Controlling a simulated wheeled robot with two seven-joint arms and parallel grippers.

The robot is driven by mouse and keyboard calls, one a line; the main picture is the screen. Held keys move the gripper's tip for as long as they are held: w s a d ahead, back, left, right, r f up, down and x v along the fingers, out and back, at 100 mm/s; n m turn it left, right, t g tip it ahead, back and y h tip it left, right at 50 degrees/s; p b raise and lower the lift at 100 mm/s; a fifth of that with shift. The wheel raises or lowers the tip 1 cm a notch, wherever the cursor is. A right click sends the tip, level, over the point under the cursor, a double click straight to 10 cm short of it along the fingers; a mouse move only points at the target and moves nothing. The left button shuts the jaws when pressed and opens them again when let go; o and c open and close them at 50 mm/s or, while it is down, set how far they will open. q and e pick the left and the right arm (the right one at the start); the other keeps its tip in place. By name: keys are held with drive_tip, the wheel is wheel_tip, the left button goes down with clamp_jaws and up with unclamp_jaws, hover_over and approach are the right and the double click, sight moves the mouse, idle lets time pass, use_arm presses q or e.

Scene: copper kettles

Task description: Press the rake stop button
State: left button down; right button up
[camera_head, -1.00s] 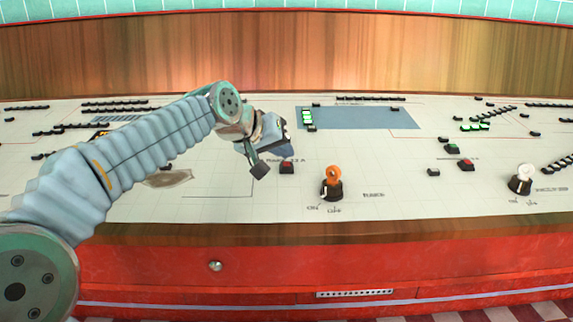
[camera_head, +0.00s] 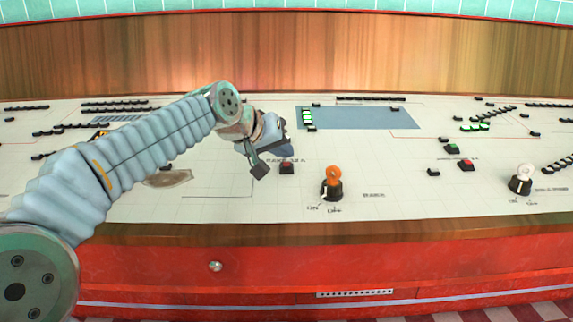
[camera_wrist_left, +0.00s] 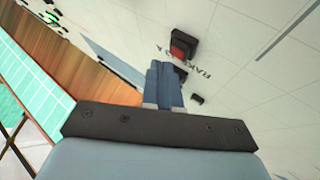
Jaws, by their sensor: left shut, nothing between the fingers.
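A red push button on a black base (camera_head: 287,167) stands on the pale console, just right of and below my left gripper. It also shows in the wrist view (camera_wrist_left: 183,45), beside partly readable lettering that begins "RAKE". My left gripper (camera_head: 285,150) is shut and empty, held over the console close behind the red button. In the wrist view its blue fingers (camera_wrist_left: 164,82) are together, their tips a little below the red button in the picture. I cannot tell how high they are above the panel. My right gripper is not in view.
A dark button (camera_wrist_left: 181,73) is partly hidden by the fingertips. An orange-topped key switch (camera_head: 332,184) stands right of the red button, and a white-topped one (camera_head: 521,179) farther right. Another red button (camera_head: 466,163) is at the right. A wooden edge (camera_head: 330,234) borders the console's front.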

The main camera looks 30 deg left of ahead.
use_arm(q)
drive_tip(key=shift+f, duration=0.15)
drive_tip(key=shift+f+b, duration=0.25)
drive_tip(key=shift+b, duration=0.1)
drive_tip(key=shift+w+a+f, duration=0.1)
drive_tip(key=shift+f, duration=0.25)
idle(0.6)
idle(0.3)
drive_tip(key=shift+r+p, duration=0.4)
drive_tip(key=shift+r, duration=0.4)
drive_tip(key=r+p, duration=0.2)
drive_tip(key=r, duration=0.1)
drive_tip(key=s+r+p, duration=0.1)
drive_tip(key=r+p, duration=0.1)
drive_tip(key=shift+d, duration=0.35)
drive_tip(key=shift+f, duration=0.1)
